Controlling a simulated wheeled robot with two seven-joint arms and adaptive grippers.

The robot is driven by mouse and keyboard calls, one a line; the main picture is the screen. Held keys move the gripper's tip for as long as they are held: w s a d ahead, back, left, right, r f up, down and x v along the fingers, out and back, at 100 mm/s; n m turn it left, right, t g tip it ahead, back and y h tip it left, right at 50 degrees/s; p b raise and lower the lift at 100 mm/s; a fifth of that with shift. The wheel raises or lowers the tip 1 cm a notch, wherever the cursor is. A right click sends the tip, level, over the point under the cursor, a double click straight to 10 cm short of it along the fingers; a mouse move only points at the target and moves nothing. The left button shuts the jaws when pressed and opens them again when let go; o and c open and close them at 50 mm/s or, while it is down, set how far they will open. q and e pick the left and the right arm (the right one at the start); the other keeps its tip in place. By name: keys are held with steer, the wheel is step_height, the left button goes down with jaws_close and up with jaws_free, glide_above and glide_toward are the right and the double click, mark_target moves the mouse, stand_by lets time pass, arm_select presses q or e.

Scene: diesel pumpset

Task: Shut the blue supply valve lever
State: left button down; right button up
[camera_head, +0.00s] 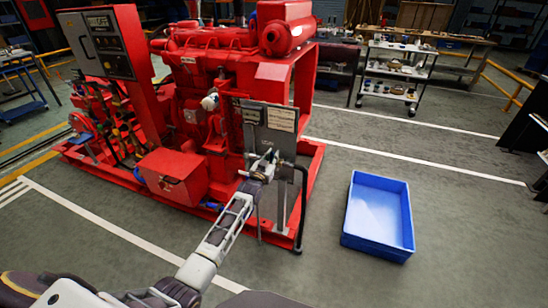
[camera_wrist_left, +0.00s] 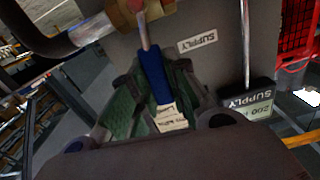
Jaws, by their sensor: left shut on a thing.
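The blue supply valve lever (camera_wrist_left: 152,72) shows in the left wrist view as a blue sleeve on a thin metal stem. The stem runs up to a brass-coloured valve body (camera_wrist_left: 128,12) at the top edge. My left gripper (camera_wrist_left: 155,88) is shut on the blue sleeve, with a green-padded finger on either side. In the head view my left gripper (camera_head: 263,164) is at the grey panel (camera_head: 268,128) on the front of the red pumpset. The lever is too small to make out there. My right gripper is not in view.
A "SUPPLY" label (camera_wrist_left: 197,40) is on the panel beside the lever. A dark block with a supply tag (camera_wrist_left: 246,104) hangs close by on the right. A black pipe (camera_head: 302,205) stands right of the gripper. A blue bin (camera_head: 347,241) sits on open floor.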

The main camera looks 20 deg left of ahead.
arm_select(q)
steer(key=shift+a+f, duration=0.1)
steer(key=shift+f, duration=0.05)
stand_by(0.4)
steer(key=c, duration=1.4)
jaws_free()
steer(key=shift+o, duration=0.2)
steer(key=shift+s, duration=0.2)
steer(key=s, duration=1.1)
steer(key=shift+s+a, duration=0.25)
steer(key=shift+s, duration=0.05)
